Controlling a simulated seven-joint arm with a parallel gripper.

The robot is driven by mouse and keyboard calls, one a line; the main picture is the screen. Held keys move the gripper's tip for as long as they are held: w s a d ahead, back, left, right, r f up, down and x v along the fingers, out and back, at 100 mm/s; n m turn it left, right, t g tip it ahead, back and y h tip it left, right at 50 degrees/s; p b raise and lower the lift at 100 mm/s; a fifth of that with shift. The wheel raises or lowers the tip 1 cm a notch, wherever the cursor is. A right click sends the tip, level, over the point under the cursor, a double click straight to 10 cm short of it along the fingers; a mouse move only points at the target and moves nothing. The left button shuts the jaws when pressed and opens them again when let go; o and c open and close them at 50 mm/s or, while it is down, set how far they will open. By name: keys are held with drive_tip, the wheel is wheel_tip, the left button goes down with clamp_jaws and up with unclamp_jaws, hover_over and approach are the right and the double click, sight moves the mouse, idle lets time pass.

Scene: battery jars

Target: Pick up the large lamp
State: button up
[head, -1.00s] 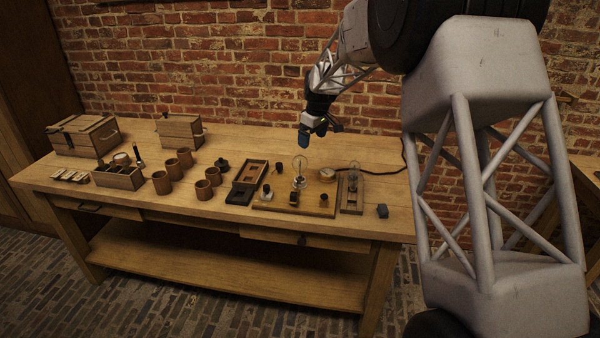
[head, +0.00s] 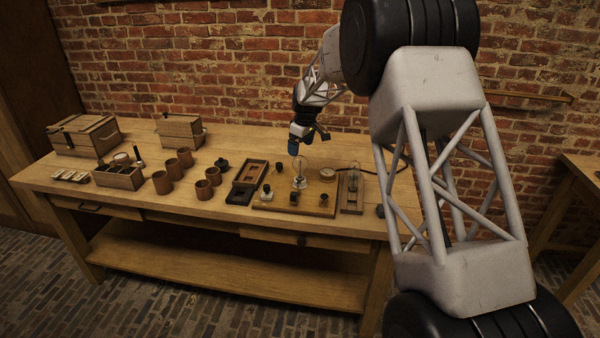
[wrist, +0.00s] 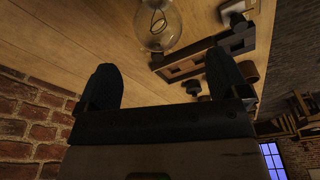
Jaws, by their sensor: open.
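The large lamp (head: 299,171), a clear glass bulb, stands upright on a wooden board (head: 268,207) towards the right of the bench. My gripper (head: 297,147) is just above and behind the lamp in the head view. In the wrist view its two dark fingers (wrist: 163,80) are spread apart with nothing between them. The lamp's glass bulb (wrist: 160,24) shows there beyond the fingertips, roughly in line with the gap and apart from both fingers. The lamp's base is cut off in the wrist view.
A smaller lamp (head: 354,177) stands on its own wooden base right of the board. A round brass-coloured dial (head: 327,174) sits near the large lamp. A dark wooden tray (head: 247,183) and several brown jars (head: 204,189) stand to the left. The brick wall (head: 220,70) is behind.

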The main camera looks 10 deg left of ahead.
sight(300, 159)
drive_tip(key=shift+f, duration=0.65)
drive_tip(key=shift+f, duration=0.15)
drive_tip(key=shift+w+a+f, duration=0.1)
drive_tip(key=shift+a+f, duration=0.05)
drive_tip(key=shift+f, duration=1.1)
drive_tip(key=shift+w+a+f, duration=0.1)
drive_tip(key=shift+a+f, duration=0.05)
drive_tip(key=shift+f, duration=1.05)
drive_tip(key=c, duration=1.1)
